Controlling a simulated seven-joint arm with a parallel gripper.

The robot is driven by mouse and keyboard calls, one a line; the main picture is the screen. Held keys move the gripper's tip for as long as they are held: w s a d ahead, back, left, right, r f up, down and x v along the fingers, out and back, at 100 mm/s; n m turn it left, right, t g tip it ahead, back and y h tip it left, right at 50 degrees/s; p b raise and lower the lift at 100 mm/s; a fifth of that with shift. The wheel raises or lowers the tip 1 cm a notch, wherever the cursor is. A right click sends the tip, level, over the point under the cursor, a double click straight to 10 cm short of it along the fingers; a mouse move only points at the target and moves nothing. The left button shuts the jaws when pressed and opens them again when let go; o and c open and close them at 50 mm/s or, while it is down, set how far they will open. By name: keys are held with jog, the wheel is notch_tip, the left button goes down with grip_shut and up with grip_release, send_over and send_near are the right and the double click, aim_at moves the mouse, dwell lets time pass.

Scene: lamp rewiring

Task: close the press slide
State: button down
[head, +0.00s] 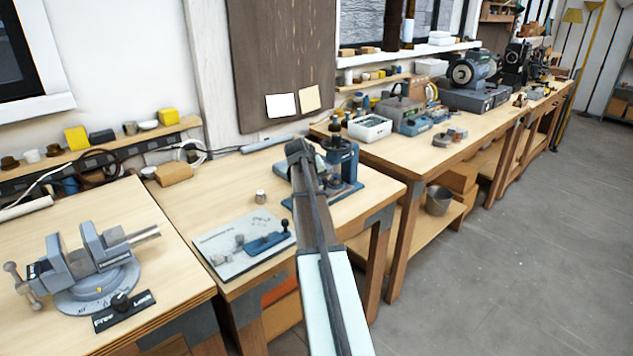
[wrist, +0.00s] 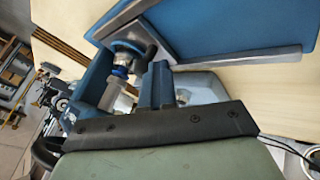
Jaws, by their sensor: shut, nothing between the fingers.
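The blue press (head: 345,160) stands on the middle bench, partly hidden behind my arm. In the wrist view its blue plate (wrist: 210,28) lies between grey metal rails (wrist: 245,62). A round metal ram with a blue collar (wrist: 122,68) is beside the plate's near end. My gripper (wrist: 160,75) is shut and empty, close in front of the press and rails. Whether it touches the slide I cannot tell. In the head view the end of my arm reaches the press, and my fingertips are hidden. How far the slide is open is not clear.
A grey vise (head: 88,268) stands on the left bench. A white tray (head: 369,130) sits behind on the right bench. Bare bench top lies left of the press.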

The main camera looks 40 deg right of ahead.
jog(key=shift+w+a, duration=0.15)
jog(key=shift+a, duration=0.15)
jog(key=a, duration=0.3)
jog(key=shift+w, duration=0.4)
jog(key=v, duration=1)
